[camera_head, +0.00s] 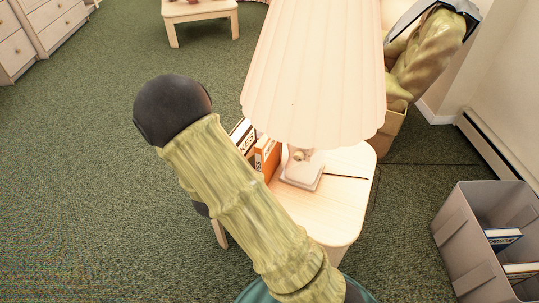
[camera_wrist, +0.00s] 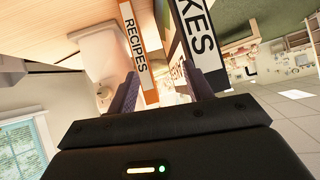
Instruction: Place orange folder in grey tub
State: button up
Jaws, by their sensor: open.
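The orange folder (camera_head: 267,154) stands upright on a small light wooden table, beside the lamp base. In the wrist view it is the orange spine (camera_wrist: 138,45) marked "RECIPES". My gripper (camera_wrist: 160,78) is open in the wrist view, with its fingers near the lower end of the spines. The orange spine shows between the fingers, close to the left one; contact cannot be told. My arm hides the gripper in the head view. The grey tub (camera_head: 455,235) stands on the floor at the right and holds a few folders.
A white-spined folder (camera_head: 243,134) lettered "KES" stands next to the orange one; its spine is by the right finger in the wrist view (camera_wrist: 200,42). The lamp's large shade (camera_head: 315,75) overhangs the table (camera_head: 335,220). Green carpet is clear at left.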

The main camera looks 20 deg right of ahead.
aim_at(258, 154)
jog(key=s+t+h, duration=0.1)
jog(key=h, duration=0.1)
jog(key=t+h, duration=0.1)
jog(key=h, duration=0.1)
jog(key=s+m+t+h, duration=0.1)
jog(key=h, duration=0.2)
jog(key=shift+s+d+r+t, duration=0.2)
jog(key=shift+s+d+t, duration=0.05)
jog(key=shift+s+t, duration=0.15)
jog(key=shift+w, duration=0.1)
jog(key=x, duration=1.2)
jog(key=shift+w+d, duration=0.1)
jog(key=shift+f+b+x, duration=0.15)
jog(key=shift+b+x, duration=0.05)
jog(key=shift+x, duration=1.1)
jog(key=shift+f+b+x, duration=0.15)
jog(key=shift+x, duration=1.15)
